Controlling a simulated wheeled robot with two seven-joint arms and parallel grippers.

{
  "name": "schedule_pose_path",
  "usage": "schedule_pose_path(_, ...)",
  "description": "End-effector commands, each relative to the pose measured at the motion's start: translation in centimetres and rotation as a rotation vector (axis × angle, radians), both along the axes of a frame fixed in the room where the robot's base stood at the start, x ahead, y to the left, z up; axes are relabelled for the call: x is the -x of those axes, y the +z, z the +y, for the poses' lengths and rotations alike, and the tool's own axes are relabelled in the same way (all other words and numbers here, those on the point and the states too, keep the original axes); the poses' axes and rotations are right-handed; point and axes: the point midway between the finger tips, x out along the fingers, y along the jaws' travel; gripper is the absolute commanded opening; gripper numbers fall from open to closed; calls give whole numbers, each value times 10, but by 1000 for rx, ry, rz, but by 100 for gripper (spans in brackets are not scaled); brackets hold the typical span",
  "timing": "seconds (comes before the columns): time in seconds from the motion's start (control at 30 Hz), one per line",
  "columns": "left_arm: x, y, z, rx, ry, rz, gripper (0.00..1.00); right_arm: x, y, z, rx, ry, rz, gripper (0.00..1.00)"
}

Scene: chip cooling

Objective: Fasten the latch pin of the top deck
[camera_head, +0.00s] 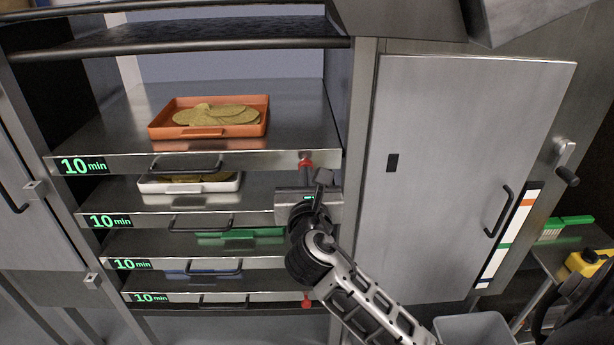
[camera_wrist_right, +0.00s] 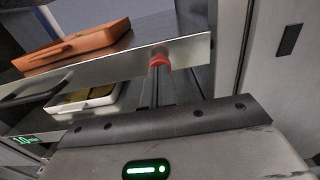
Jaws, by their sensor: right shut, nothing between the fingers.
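The top deck (camera_head: 120,150) is a steel shelf carrying an orange tray of round chips. Its red latch pin (camera_head: 305,161) sits at the right end of the deck's front edge. The red pin head also shows in the right wrist view (camera_wrist_right: 159,62), just beyond the fingertips. My right gripper (camera_head: 306,180) is shut and empty, in front of the rack just below the pin. In the wrist view its fingers reach up toward the pin; I cannot tell whether they touch it. My left gripper is not in view.
The orange tray (camera_head: 161,130) is on the top deck; a white tray (camera_head: 150,187), a green tray and a blue tray sit on lower decks. Another red pin (camera_head: 306,301) is at the bottom deck. A closed cabinet door (camera_head: 440,170) stands right of the rack.

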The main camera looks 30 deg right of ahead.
Motion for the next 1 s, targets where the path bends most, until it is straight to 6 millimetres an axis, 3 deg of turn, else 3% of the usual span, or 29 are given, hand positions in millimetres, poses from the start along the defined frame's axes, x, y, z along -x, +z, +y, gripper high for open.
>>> schedule_pose_path(0.2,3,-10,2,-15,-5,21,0,-3,1,-3,0,0,-4,0)
schedule_pose_path(0.57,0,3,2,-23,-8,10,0,7,3,9,-1,5,-2,0)
schedule_pose_path(0.67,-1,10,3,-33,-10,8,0,18,4,22,-1,11,0,0)
schedule_pose_path(0.8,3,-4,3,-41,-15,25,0,46,-2,41,-4,13,0,0)
schedule_pose_path(1.0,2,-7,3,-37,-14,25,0,82,-2,63,-3,13,2,0)
